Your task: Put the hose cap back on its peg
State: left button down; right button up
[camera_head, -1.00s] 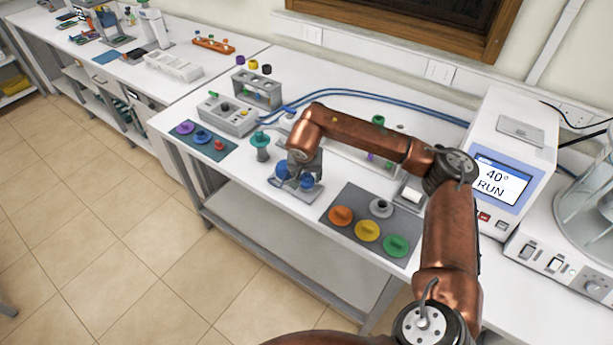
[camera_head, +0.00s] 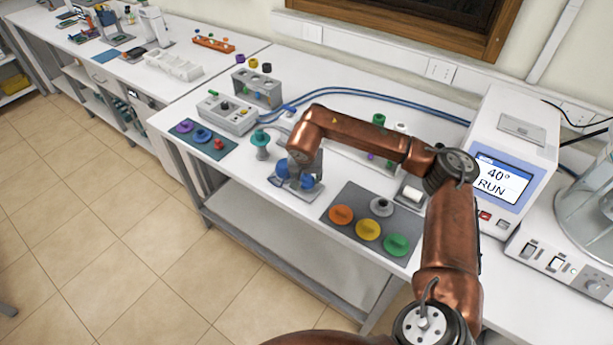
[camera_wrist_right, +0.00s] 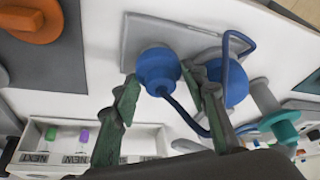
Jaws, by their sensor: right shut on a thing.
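The blue rounded hose cap (camera_wrist_right: 157,68) sits between the tips of my right gripper (camera_wrist_right: 160,76) in the right wrist view, and the gripper is shut on it. A second blue rounded piece (camera_wrist_right: 232,82) is just right of the right finger. A thin blue hose (camera_wrist_right: 185,115) runs below the caps. Both blue pieces are over a grey stand plate (camera_wrist_right: 150,32). In the head view my right gripper (camera_head: 298,176) is low over this plate (camera_head: 303,194). The peg is hidden, so I cannot tell whether the cap touches it. My left gripper is not in view.
A teal spool-shaped piece (camera_head: 261,140) stands left of the plate. A dark mat with orange (camera_head: 341,214), yellow and green knobs lies to the right. A grey control box (camera_head: 228,113) and blue tubing (camera_head: 385,97) are behind. The table's front edge is close.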

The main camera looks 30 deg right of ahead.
aim_at(307, 176)
jog(key=shift+f, duration=0.1)
jog(key=o, duration=0.9)
jog(key=shift+p+v, duration=1.5)
jog(key=shift+v, duration=0.85)
jog(key=shift+p+v, duration=1.95)
jog(key=shift+v, duration=1.25)
